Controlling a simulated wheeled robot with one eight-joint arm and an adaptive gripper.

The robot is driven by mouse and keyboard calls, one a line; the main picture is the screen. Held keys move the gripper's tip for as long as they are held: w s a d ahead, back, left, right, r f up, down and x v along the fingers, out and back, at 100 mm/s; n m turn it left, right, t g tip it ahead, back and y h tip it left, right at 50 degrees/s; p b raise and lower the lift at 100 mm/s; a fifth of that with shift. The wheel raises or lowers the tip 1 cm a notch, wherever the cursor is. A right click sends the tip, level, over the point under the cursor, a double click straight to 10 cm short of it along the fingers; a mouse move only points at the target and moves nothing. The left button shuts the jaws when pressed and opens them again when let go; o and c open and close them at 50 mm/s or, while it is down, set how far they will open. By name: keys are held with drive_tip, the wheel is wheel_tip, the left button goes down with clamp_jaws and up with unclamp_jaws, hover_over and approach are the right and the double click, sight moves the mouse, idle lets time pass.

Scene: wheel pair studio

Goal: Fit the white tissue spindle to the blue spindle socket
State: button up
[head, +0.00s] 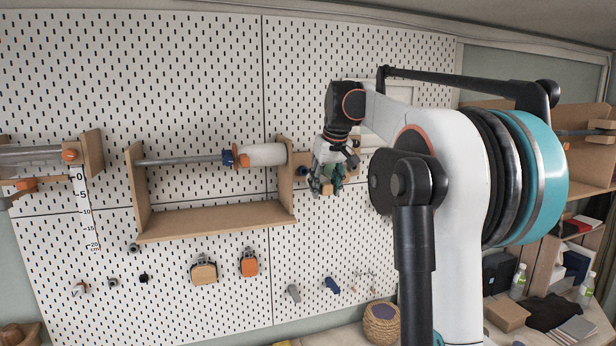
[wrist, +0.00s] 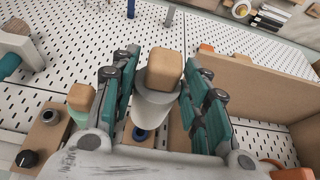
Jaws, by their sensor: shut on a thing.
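My gripper (wrist: 163,82) is shut on the white tissue spindle (wrist: 154,106), a pale body with a rounded tan wooden block at its near end. The green finger pads stand on both sides of it in the wrist view. I cannot tell whether the spindle touches the socket. In the head view my gripper (head: 325,178) is at the pegboard, right of the wooden shelf, and hides most of the spindle.
A wooden shelf (head: 215,222) holds a grey rod with a blue collar and a white roll (head: 262,155), close left of my gripper. Its side panel (wrist: 245,85) stands right of the fingers in the wrist view. A black knob (wrist: 27,158) and a tan block (wrist: 81,97) sit at left.

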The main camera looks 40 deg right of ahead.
drive_tip(key=shift+w+d+p, duration=0.3)
drive_tip(key=shift+w+p, duration=0.1)
drive_tip(key=shift+w, duration=0.5)
drive_tip(key=shift+w+d+p, duration=0.25)
drive_tip(key=shift+w+p, duration=0.15)
drive_tip(key=shift+w, duration=0.5)
drive_tip(key=shift+w+d+p, duration=0.3)
drive_tip(key=shift+w+p, duration=0.1)
drive_tip(key=shift+w, duration=0.5)
drive_tip(key=o, duration=0.3)
clamp_jaws()
